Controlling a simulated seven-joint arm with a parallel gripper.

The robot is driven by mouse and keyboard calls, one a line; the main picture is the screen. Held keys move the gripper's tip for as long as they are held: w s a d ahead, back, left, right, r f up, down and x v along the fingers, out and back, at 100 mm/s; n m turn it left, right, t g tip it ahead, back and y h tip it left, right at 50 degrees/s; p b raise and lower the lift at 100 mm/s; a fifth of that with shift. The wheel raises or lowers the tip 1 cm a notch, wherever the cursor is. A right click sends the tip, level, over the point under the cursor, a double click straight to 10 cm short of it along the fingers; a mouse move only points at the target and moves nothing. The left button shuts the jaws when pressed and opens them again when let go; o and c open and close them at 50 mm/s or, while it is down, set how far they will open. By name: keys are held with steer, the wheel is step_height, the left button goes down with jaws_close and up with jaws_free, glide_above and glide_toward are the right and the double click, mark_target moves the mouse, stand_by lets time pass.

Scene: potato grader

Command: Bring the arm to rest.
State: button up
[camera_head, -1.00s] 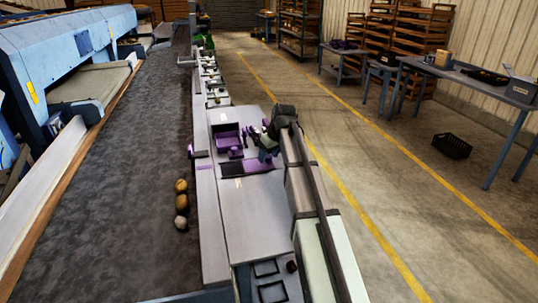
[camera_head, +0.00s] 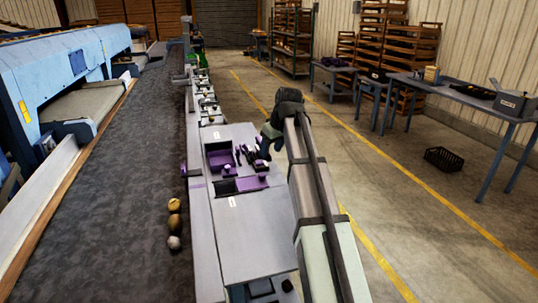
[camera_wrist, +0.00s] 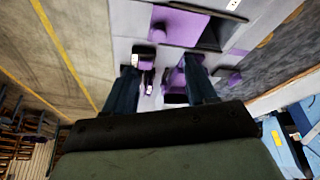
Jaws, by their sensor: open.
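My arm (camera_head: 318,215) reaches away from the camera along the right side of the grey work table (camera_head: 250,240). My gripper (camera_head: 264,148) is at its far end, by the table's right edge. In the wrist view my gripper (camera_wrist: 161,75) has its two dark blue fingers spread apart, with nothing held between them. Beyond the fingers lie small purple and black pieces (camera_wrist: 145,60) and a purple panel (camera_wrist: 180,25). The gap in height between fingers and table is hard to tell.
A purple tray (camera_head: 218,156) and a purple-and-black strip (camera_head: 240,185) lie on the table. Three potatoes (camera_head: 174,222) sit on the dark conveyor (camera_head: 120,210) at left. The floor (camera_head: 420,230) to the right is open, with a black crate (camera_head: 443,159) farther off.

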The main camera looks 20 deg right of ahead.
steer(key=shift+r, duration=0.25)
